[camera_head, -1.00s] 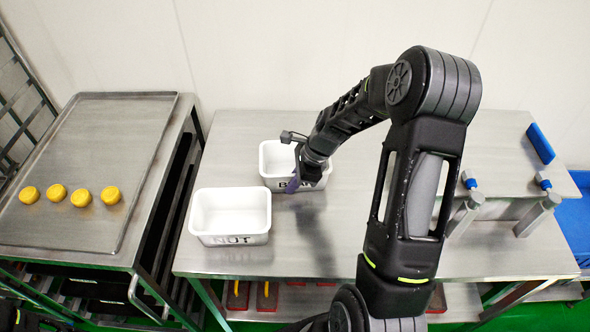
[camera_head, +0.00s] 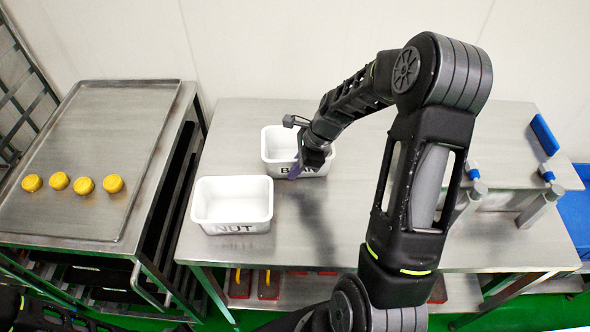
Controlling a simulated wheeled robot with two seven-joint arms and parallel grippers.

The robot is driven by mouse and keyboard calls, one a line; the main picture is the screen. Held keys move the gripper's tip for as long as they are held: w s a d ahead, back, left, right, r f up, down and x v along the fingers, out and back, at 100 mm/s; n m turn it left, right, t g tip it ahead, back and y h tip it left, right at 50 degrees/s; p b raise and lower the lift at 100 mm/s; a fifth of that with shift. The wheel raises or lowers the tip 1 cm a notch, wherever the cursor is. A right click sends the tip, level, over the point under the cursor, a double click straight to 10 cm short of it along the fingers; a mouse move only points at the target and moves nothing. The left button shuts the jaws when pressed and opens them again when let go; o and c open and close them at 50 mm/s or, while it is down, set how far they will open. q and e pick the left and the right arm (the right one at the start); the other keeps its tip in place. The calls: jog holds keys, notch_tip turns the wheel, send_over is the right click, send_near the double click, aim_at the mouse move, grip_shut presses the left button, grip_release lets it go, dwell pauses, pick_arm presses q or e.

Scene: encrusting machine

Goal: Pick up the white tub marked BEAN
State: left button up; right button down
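The white tub marked BEAN (camera_head: 279,147) stands upright on the steel table, behind and to the right of the white tub marked NUT (camera_head: 232,204). My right gripper (camera_head: 296,168) is at the front right part of the BEAN tub, over its rim, with a purple-tinted finger across the lettering. The wrist hides the tub's right side. I cannot tell whether the fingers are closed on the wall. Both tubs look empty where I can see inside. My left gripper is not in view; only a dark part of my own body shows at the lower left.
A steel tray (camera_head: 95,215) with several yellow round pieces (camera_head: 59,181) is on a rack at the left. A raised steel platform with blue-topped fittings (camera_head: 546,173) stands at the right. The table (camera_head: 330,250) is clear in front of the BEAN tub.

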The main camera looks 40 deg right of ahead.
notch_tip(320, 180, up, 9)
jog(key=shift+f, duration=0.2)
dwell(0.6)
